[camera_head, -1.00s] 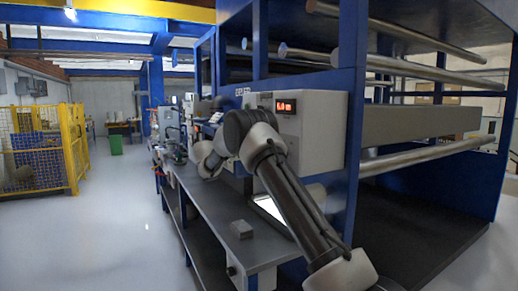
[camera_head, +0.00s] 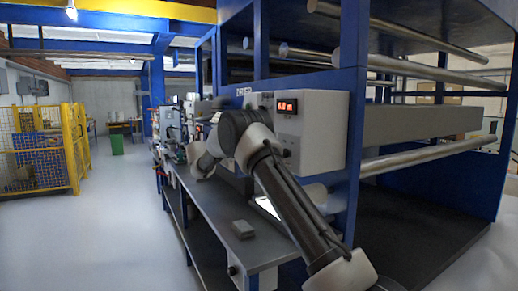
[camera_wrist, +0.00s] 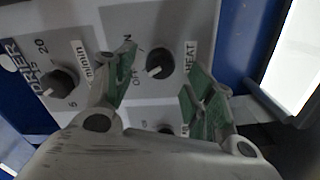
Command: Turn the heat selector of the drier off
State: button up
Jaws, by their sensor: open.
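The heat selector (camera_wrist: 159,63) is a dark round knob on the drier's pale panel (camera_wrist: 150,20) in the wrist view, with a HEAT label on its right and ON and OFF marks on its left. My gripper (camera_wrist: 165,75) is open, its two green-padded fingers on either side of the knob in the picture. I cannot tell whether either finger touches it. In the head view the drier box (camera_head: 315,130) has a red display, and my arm hides the selector and my gripper.
Another knob (camera_wrist: 60,82) with numbers and a min label sits left of the selector. A further dark knob (camera_wrist: 166,129) is partly hidden below. A metal bench (camera_head: 205,205) with a small grey block (camera_head: 243,229) stands in front. Blue posts frame the machine.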

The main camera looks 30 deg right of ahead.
jog(key=a, duration=0.9)
jog(key=shift+s, duration=0.15)
notch_tip(320, 180, down, 12)
jog(key=s+d+n+y, duration=0.1)
jog(key=s+n+y, duration=0.2)
jog(key=n+y, duration=0.15)
jog(key=s+f+n+g+y, duration=0.2)
jog(key=s, duration=0.5)
jog(key=s+r+m+t+y, duration=0.1)
jog(key=s+r+t+y, duration=0.1)
jog(key=s, duration=1.2)
jog(key=s+a+r+t+y, duration=0.1)
jog(key=s+y, duration=0.4)
jog(key=s, duration=0.9)
jog(key=s+a+r+m+t+y, duration=0.1)
jog(key=s+r+y, duration=0.3)
jog(key=s, duration=1)
jog(key=shift+s+a+r+m+t, duration=0.2)
jog(key=shift+r+m+t, duration=0.15)
jog(key=shift+r+t, duration=0.45)
